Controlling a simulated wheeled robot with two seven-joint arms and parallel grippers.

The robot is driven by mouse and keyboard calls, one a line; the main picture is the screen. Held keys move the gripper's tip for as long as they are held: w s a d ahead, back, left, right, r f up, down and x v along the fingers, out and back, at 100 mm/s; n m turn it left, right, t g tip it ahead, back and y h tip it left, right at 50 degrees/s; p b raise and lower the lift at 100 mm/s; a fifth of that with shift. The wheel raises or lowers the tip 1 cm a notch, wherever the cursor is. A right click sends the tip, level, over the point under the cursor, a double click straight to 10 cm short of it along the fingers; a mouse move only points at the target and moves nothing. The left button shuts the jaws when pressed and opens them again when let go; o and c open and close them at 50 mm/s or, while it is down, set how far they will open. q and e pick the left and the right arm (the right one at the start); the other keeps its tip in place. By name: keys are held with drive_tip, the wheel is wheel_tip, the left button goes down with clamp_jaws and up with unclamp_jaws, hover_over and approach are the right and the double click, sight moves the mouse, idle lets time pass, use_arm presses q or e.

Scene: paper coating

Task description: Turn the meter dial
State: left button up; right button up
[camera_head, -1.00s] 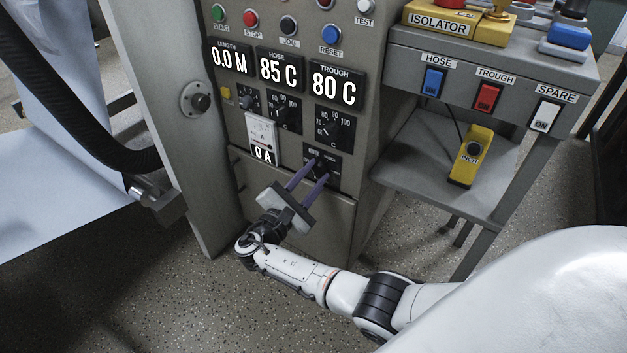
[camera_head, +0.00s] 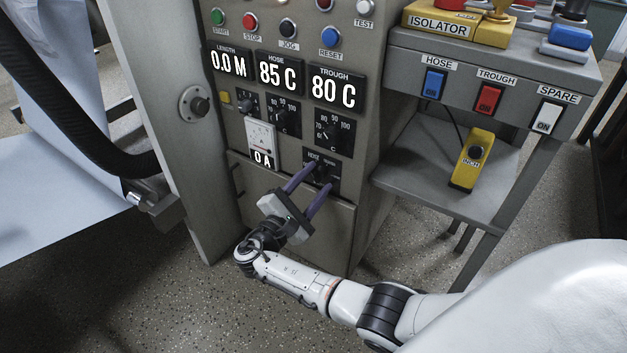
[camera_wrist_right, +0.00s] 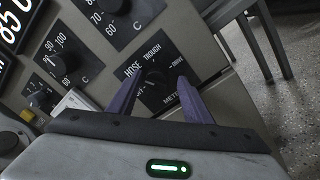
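The meter dial (camera_wrist_right: 154,76) is a small black knob on a black plate lettered HOSE, TROUGH and METER in the right wrist view. In the head view its plate (camera_head: 334,171) is low on the grey cabinet front, partly hidden by my fingers. My right gripper (camera_head: 321,176) points at it with two purple fingers apart. In the right wrist view my right gripper (camera_wrist_right: 160,83) is open, with one fingertip on each side of the knob. I cannot tell whether either finger touches it. My left gripper is not in view.
Temperature knobs (camera_head: 331,130) and a white ammeter (camera_head: 261,139) sit above the dial plate. A grey shelf (camera_head: 413,185) with a yellow inch box (camera_head: 472,160) stands to the right.

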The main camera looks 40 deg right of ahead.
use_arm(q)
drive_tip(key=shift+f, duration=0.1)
use_arm(e)
drive_tip(key=shift+w+r, duration=0.1)
drive_tip(key=shift+r, duration=0.05)
drive_tip(key=shift+a, duration=0.25)
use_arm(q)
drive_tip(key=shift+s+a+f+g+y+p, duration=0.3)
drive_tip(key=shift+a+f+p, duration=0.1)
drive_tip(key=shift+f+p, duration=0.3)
use_arm(e)
drive_tip(key=v, duration=1)
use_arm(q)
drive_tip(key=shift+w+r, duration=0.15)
use_arm(e)
drive_tip(key=shift+d, duration=0.1)
